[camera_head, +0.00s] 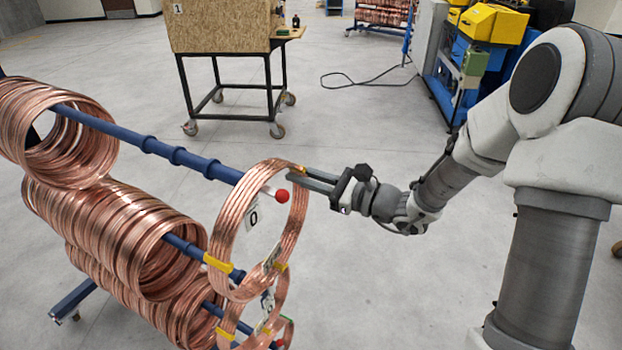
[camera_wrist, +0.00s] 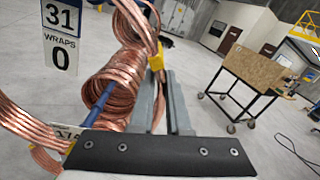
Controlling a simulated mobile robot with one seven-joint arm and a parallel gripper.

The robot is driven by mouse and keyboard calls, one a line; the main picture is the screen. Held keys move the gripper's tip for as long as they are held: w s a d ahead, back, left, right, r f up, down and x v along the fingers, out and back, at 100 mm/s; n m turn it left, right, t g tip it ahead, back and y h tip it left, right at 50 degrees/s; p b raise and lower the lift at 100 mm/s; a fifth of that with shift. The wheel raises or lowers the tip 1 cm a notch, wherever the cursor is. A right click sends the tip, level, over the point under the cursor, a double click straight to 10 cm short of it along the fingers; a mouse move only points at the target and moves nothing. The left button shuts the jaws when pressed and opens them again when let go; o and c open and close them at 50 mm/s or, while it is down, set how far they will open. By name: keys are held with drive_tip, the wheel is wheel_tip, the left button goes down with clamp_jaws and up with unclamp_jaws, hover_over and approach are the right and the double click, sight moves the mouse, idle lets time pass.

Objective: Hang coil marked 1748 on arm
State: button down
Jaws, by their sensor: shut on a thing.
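My gripper (camera_head: 304,175) is shut on the top rim of a copper coil (camera_head: 226,240), at a yellow tape band. In the wrist view, the held coil (camera_wrist: 135,22) and yellow tape (camera_wrist: 157,60) show at the fingertips (camera_wrist: 162,75). The upper blue rack arm (camera_head: 190,160) has a red ball tip (camera_head: 282,196), which shows inside the coil's ring. The coil appears to be around the arm's end; contact is unclear. A white tag (camera_head: 253,217) reading 0 shows within the ring.
A bundle of coils (camera_head: 75,130) hangs far back on the upper arm, with bare arm between. A lower arm holds many coils (camera_head: 130,235). Another taped coil (camera_head: 272,305) shows below. A wooden cart (camera_head: 220,28) stands behind; open floor lies between.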

drive_tip(key=w+a+f+b, duration=0.1)
drive_tip(key=w+a+b, duration=0.1)
drive_tip(key=a, duration=0.3)
drive_tip(key=shift+w+a+f, duration=0.3)
drive_tip(key=shift+w, duration=0.1)
drive_tip(key=shift+b, duration=0.3)
idle(0.5)
drive_tip(key=c, duration=0.8)
unclamp_jaws()
drive_tip(key=shift+c, duration=0.2)
drive_tip(key=shift+f, duration=0.15)
